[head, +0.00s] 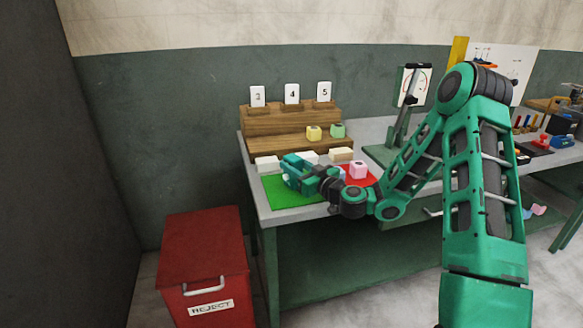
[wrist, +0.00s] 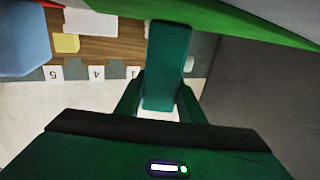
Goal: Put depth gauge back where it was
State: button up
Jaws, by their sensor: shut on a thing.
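My gripper (head: 290,172) is over the green mat (head: 284,195) at the bench's left end. In the wrist view a teal bar (wrist: 168,65) stands out between my dark green fingers, and my gripper is shut on it. I cannot tell for certain that this bar is the depth gauge, as its colour is close to my gripper's. In the head view my gripper and wrist hide most of what is held. No other thing in view is clearly the depth gauge.
Behind my gripper is a wooden stepped rack (head: 272,120) with number cards and yellow and green blocks. White blocks (head: 267,163) lie before it. A pink block (head: 357,170) is on a red mat. A dial stand (head: 411,90) is behind my arm. A red reject bin (head: 203,262) stands front left.

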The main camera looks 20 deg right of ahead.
jog(key=o, duration=1.3)
jog(key=shift+c, duration=0.2)
jog(key=shift+s, duration=0.1)
